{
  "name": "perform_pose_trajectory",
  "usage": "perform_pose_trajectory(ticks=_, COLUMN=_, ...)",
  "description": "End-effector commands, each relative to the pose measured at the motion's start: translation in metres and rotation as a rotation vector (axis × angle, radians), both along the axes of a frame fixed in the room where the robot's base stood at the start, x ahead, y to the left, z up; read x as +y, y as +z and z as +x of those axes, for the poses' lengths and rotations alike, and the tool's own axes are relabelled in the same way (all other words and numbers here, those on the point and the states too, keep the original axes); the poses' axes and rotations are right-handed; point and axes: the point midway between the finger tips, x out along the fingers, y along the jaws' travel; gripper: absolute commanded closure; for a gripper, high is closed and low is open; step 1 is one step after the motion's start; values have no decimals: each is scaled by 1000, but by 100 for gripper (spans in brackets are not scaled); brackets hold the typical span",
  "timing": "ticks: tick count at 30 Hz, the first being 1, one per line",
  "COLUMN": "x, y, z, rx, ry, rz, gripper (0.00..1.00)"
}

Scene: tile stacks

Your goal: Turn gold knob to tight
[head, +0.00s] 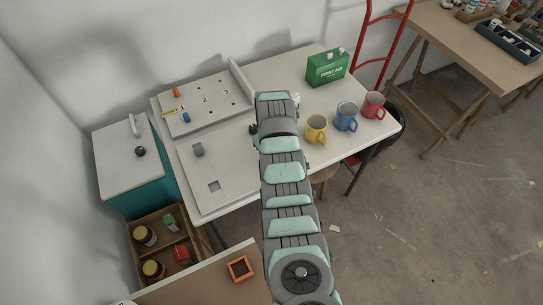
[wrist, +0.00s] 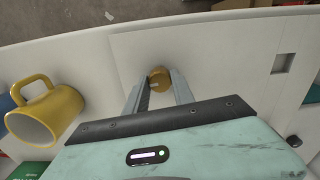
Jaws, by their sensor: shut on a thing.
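The gold knob (wrist: 159,76) shows in the wrist view as a round, brass-coloured piece on a pale panel. My gripper (wrist: 160,86) has one finger on each side of it and is shut on it. The fingers hide parts of the knob's sides. No "tight" mark is legible in either view. In the head view my arm reaches over the white table (head: 270,78) and hides the knob and the fingertips.
A blue mug (head: 346,117), a red mug (head: 374,105) and a green first-aid box (head: 327,68) stand farther right. A panel with a square hole (head: 214,186) lies to the left.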

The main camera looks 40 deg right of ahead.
Motion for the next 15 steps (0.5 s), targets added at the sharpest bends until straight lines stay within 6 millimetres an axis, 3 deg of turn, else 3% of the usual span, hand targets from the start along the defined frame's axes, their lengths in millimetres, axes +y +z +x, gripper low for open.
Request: perform_pose_trajectory(ticks=15, x=0, y=4, z=1, rx=-1, ry=-488, rz=-1, gripper=100)
